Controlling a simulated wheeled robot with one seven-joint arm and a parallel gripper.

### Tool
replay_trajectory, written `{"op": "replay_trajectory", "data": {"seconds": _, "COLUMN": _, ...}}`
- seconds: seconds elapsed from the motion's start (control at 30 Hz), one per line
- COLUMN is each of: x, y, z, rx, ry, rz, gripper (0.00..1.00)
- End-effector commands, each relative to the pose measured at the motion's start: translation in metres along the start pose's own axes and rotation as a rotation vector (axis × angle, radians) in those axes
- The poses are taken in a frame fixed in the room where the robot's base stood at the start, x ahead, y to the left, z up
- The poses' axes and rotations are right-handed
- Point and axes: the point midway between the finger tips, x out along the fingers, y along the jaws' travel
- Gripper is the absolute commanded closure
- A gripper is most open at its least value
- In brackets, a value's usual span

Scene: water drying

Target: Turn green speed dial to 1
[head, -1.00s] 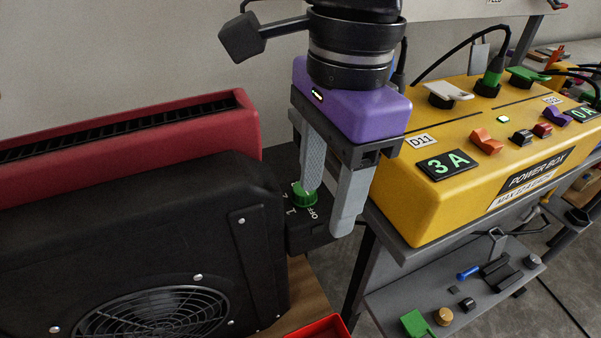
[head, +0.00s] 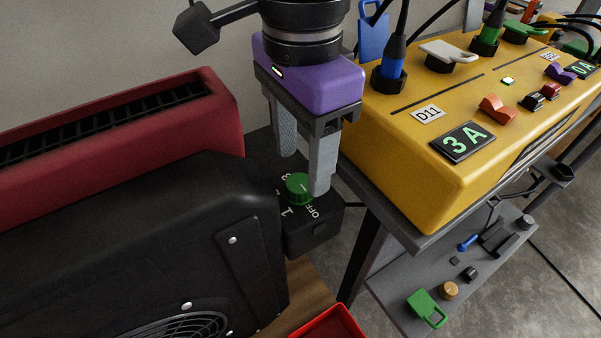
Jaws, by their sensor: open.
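The green speed dial (head: 299,187) sits on top of a small black control box (head: 314,232) at the right end of the black fan housing. White marks "OFF" and "1" show on the box in front of the dial, and another mark behind it is partly hidden. A light line on the dial points roughly to the right, toward the OFF side. My gripper (head: 303,172) is open and points down, with one finger behind the dial to the left and the other at its right side. I cannot tell whether a finger touches it.
A yellow power box (head: 405,165) stands on a grey bench close to the right of my gripper. A red heater-like body (head: 120,130) stands behind the black fan housing (head: 120,240). A red tray (head: 330,323) lies below. A lower shelf (head: 400,300) holds small parts.

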Motion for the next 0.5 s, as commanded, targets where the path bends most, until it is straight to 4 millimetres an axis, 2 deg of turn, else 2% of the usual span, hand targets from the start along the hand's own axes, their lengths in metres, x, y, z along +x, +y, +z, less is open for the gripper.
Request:
{"op": "replay_trajectory", "data": {"seconds": 0.03, "x": 0.012, "y": 0.001, "z": 0.001, "rx": -0.001, "ry": -0.002, "rz": 0.002, "gripper": 0.45}}
{"op": "replay_trajectory", "data": {"seconds": 0.2, "x": 0.032, "y": 0.000, "z": 0.001, "rx": -0.001, "ry": -0.001, "rz": 0.001, "gripper": 0.45}}
{"op": "replay_trajectory", "data": {"seconds": 0.5, "x": 0.035, "y": 0.000, "z": 0.001, "rx": 0.000, "ry": -0.001, "rz": 0.000, "gripper": 0.45}}
